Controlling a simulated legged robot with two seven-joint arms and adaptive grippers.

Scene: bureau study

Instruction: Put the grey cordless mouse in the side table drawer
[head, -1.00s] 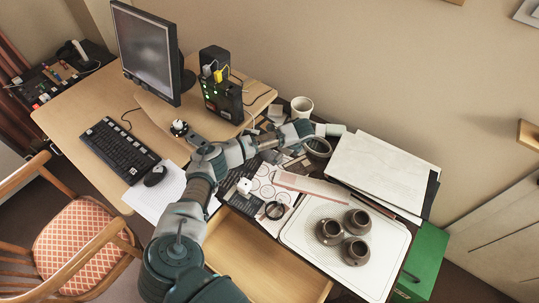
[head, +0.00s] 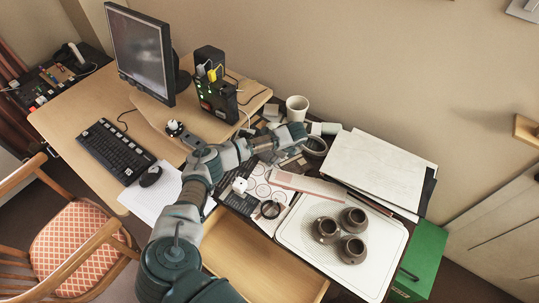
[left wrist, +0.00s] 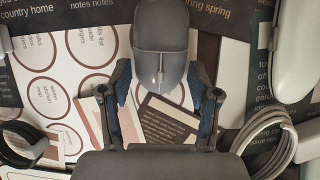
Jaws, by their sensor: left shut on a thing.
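The grey cordless mouse (left wrist: 160,45) is between the two fingers of my left gripper (left wrist: 162,82), which is shut on it. In the wrist view it is over printed sheets; I cannot tell whether it is clear of them. In the head view my left arm reaches across the cluttered side table, and its wrist (head: 292,134) is near the back; the mouse and fingers are hidden there. The side table drawer (head: 262,262) is pulled out at the front, partly behind my arm, and its visible inside looks empty. My right gripper is not in view.
A white tray (head: 295,232) with three brown cups stands right of the drawer. A cable coil (left wrist: 275,140) and a black ring (head: 270,209) lie near the gripper. A white cup (head: 297,108) stands behind. A black mouse (head: 151,176) lies by the keyboard (head: 115,150).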

